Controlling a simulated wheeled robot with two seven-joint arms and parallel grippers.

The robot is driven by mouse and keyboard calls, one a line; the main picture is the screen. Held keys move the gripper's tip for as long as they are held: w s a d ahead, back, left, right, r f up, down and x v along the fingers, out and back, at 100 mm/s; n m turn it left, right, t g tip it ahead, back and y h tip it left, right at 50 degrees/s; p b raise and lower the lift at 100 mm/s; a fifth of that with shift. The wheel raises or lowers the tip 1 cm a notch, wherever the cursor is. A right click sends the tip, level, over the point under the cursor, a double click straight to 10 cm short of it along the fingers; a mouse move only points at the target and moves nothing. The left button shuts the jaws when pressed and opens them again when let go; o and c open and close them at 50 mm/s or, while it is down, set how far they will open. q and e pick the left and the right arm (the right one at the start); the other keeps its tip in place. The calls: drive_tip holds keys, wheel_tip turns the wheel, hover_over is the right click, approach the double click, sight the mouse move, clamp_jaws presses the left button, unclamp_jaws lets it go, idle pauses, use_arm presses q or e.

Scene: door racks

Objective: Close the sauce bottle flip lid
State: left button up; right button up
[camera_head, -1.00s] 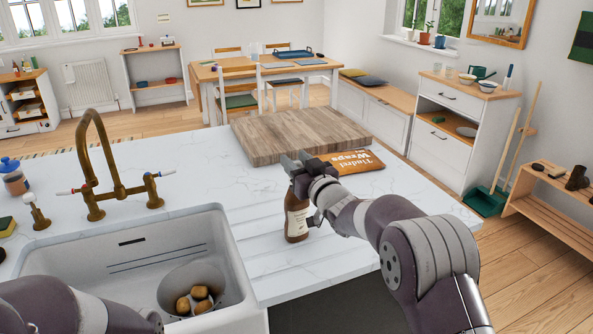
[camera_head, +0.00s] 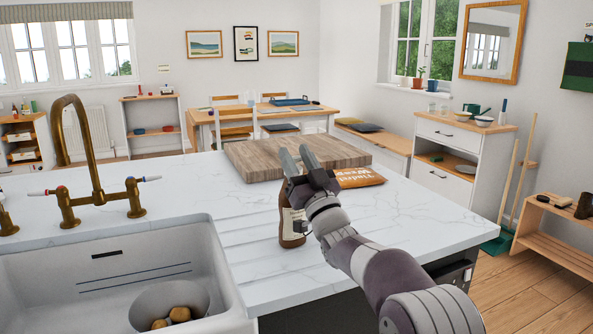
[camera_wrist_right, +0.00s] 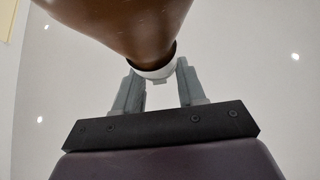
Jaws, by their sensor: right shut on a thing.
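The sauce bottle (camera_head: 291,226) is brown with a pale label and stands upright on the grooved part of the white counter. My right gripper (camera_head: 303,160) is at its top, with the fingers pointing up and away in the head view. In the right wrist view, the brown bottle body (camera_wrist_right: 125,22) fills the top, and its white cap (camera_wrist_right: 155,70) sits between the two gripper fingers (camera_wrist_right: 160,88), which are shut on it. The flip lid's own angle cannot be made out. My left gripper is out of view.
A wooden board (camera_head: 260,158) and an orange packet (camera_head: 358,177) lie behind the bottle. A white sink (camera_head: 222,262) with potatoes (camera_head: 180,314) and a brass tap (camera_head: 68,200) are to the left. The counter right of the bottle is clear.

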drive_tip(key=shift+f, duration=0.15)
drive_tip(key=o, duration=1)
